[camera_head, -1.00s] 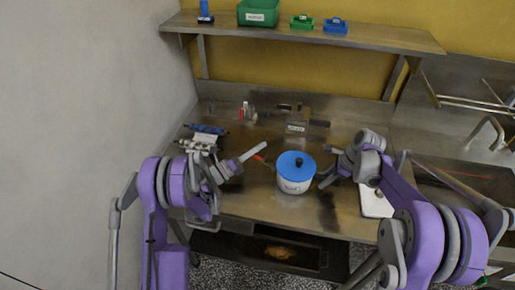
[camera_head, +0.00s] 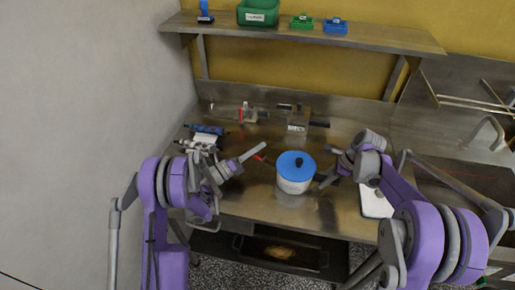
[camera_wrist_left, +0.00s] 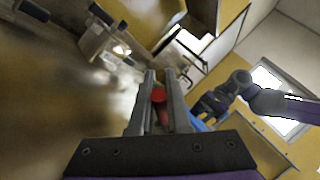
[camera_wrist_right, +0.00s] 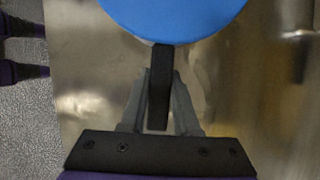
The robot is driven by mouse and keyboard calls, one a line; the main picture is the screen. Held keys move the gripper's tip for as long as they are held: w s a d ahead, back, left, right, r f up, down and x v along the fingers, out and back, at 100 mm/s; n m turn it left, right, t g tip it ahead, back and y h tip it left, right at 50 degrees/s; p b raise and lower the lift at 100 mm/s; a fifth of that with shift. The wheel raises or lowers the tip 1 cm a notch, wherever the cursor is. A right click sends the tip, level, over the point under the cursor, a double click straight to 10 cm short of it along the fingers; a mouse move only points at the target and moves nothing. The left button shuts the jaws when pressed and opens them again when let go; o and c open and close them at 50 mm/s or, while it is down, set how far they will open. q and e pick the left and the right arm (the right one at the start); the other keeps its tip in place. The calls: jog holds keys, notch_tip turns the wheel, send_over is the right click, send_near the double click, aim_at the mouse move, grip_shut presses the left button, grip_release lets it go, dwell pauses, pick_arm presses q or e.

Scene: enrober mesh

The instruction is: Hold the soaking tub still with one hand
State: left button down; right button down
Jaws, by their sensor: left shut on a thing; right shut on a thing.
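Blue and pale tools (camera_head: 204,137) lie at the table's left. A small block with a label (camera_head: 298,122) stands behind the tub. A pale flat board (camera_head: 375,203) lies right of the tub, partly behind my right arm. The shelf (camera_head: 370,40) above holds a green bin (camera_head: 258,12).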

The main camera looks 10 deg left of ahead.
pick_arm(q)
jog(key=shift+r, duration=0.15)
dwell(0.8)
jog(key=shift+s+d+r+m+g+y, duration=0.15)
jog(key=shift+d+r+m+g+y, duration=0.35)
jog(key=shift+d+m+g+y, duration=0.6)
jog(key=shift+s+d+r+m+g+y, duration=0.1)
jog(key=shift+d+r+m+g+y, duration=0.45)
jog(key=shift+d+m+y, duration=1.05)
jog(key=shift+s+d+r+m+g+y, duration=0.15)
jog(key=shift+d+r+m+g+y, duration=0.3)
jog(key=shift+d+m+g+y, duration=0.85)
jog(key=shift+d+m+t+h, duration=0.2)
jog(key=shift+m+t+h, duration=0.1)
jog(key=shift+m+t, duration=0.2)
jog(key=c, duration=0.9)
grip_release()
jog(key=shift+o, duration=0.2)
jog(key=shift+a, duration=0.1)
